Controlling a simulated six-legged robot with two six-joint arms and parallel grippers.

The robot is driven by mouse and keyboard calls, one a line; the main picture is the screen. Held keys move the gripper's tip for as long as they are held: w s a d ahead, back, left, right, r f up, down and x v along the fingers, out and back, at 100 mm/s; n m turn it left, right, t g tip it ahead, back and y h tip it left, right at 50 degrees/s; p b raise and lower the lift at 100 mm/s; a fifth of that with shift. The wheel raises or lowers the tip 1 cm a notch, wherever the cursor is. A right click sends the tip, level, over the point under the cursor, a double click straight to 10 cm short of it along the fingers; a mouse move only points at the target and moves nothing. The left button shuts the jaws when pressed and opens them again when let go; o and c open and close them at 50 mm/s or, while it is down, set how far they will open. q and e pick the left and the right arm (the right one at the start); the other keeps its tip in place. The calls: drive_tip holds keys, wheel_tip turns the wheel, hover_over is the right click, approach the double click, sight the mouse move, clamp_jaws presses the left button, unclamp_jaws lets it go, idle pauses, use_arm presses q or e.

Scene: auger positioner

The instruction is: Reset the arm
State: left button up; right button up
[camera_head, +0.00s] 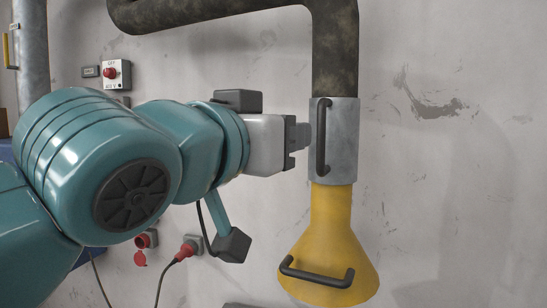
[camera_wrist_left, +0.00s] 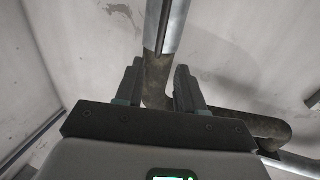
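My left arm comes in from the left in the head view, and its gripper (camera_head: 300,135) is beside the grey metal sleeve (camera_head: 346,150) of the auger pipe. The sleeve has a black vertical handle (camera_head: 322,138); the gripper is left of it, and I cannot tell whether they touch. In the left wrist view the two dark fingers of the left gripper (camera_wrist_left: 160,65) stand apart with nothing held between them. A dark pipe (camera_wrist_left: 157,78) shows behind the gap. My right gripper is in neither view.
A yellow funnel (camera_head: 335,235) with a black handle (camera_head: 316,273) hangs below the sleeve. The dark pipe (camera_head: 335,50) bends left above my arm. A red-button switch box (camera_head: 116,74) and red plugs (camera_head: 187,250) are on the wall. The wall at right is clear.

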use_arm(q)
drive_tip(key=shift+v, duration=0.8)
drive_tip(key=shift+r, duration=0.1)
